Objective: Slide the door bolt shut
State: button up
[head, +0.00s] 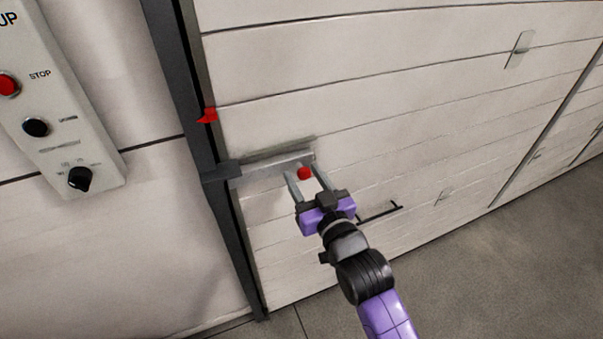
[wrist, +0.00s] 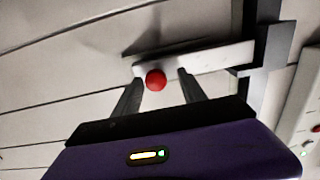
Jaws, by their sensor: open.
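The door bolt (head: 268,164) is a grey metal bar lying across the left edge of the white panelled door. It has a red knob (head: 304,173) near its right end. A dark keeper (head: 222,172) on the door frame meets the bolt's left end. My gripper (head: 305,176) is open, with its two fingers on either side of the red knob. In the wrist view the knob (wrist: 156,80) shows between the fingertips, with the bolt plate (wrist: 200,60) behind it. I cannot tell whether a finger touches the knob.
A dark door frame post (head: 185,90) runs down left of the door, with a red pointer (head: 207,116) on it. A control box (head: 58,105) with a red button and knobs is at far left. A black handle (head: 380,212) sits right of my gripper.

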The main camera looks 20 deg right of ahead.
jog(key=s, duration=0.5)
jog(key=shift+s+f+b, duration=0.1)
jog(key=shift+b, duration=0.3)
jog(key=shift+s, duration=0.55)
jog(key=s+f+g, duration=0.1)
jog(key=s+f, duration=0.1)
jog(key=s, duration=1.5)
jog(key=s+f+g, duration=0.1)
jog(key=s+g, duration=0.1)
jog(key=s, duration=1.6)
jog(key=shift+f, duration=0.4)
dwell(0.3)
